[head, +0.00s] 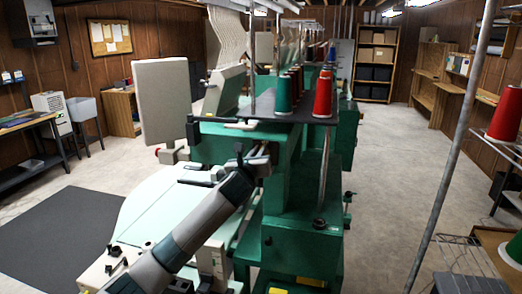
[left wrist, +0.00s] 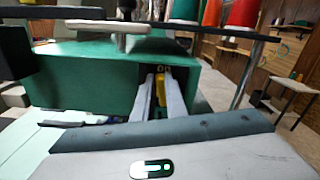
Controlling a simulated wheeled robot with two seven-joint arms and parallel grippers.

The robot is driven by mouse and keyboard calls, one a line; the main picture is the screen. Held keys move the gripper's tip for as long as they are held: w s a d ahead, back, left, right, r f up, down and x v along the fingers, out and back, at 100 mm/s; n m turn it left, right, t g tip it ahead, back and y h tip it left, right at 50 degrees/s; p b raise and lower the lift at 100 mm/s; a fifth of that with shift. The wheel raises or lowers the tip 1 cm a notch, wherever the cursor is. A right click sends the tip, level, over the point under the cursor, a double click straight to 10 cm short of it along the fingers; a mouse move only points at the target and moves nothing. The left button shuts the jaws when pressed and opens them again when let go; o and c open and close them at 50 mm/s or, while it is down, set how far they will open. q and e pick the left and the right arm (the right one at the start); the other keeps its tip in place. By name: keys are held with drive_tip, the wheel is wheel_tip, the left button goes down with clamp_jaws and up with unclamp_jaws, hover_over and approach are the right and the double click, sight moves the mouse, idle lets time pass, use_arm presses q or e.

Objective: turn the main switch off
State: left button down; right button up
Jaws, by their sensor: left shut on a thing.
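In the left wrist view a narrow yellow piece (left wrist: 160,88), which looks like part of the main switch, sits against a dark recess in the green machine (left wrist: 90,75). The pale fingers of my left gripper (left wrist: 163,100) are around it and shut on it. In the head view my left gripper (head: 262,155) reaches the side of the green machine (head: 310,195), and the switch itself is hidden there. The switch position cannot be read. My right gripper is in neither view.
Red thread cones (head: 323,97) and green cones (head: 285,92) stand on the dark shelf above. A pale panel (head: 163,100) is left of the gripper. A slanted metal pole (head: 455,150) stands at right. The floor (head: 385,150) right of the machine is clear.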

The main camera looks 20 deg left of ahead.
use_arm(q)
drive_tip(key=f+n, duration=0.1)
drive_tip(key=n, duration=0.4)
drive_tip(key=a+f+n, duration=0.1)
drive_tip(key=n, duration=0.4)
drive_tip(key=a+n+p, duration=0.1)
drive_tip(key=n, duration=0.4)
drive_tip(key=shift+f, duration=0.4)
drive_tip(key=shift+n, duration=0.3)
drive_tip(key=c, duration=1.8)
unclamp_jaws()
drive_tip(key=shift+a, duration=0.1)
drive_tip(key=shift+s, duration=0.2)
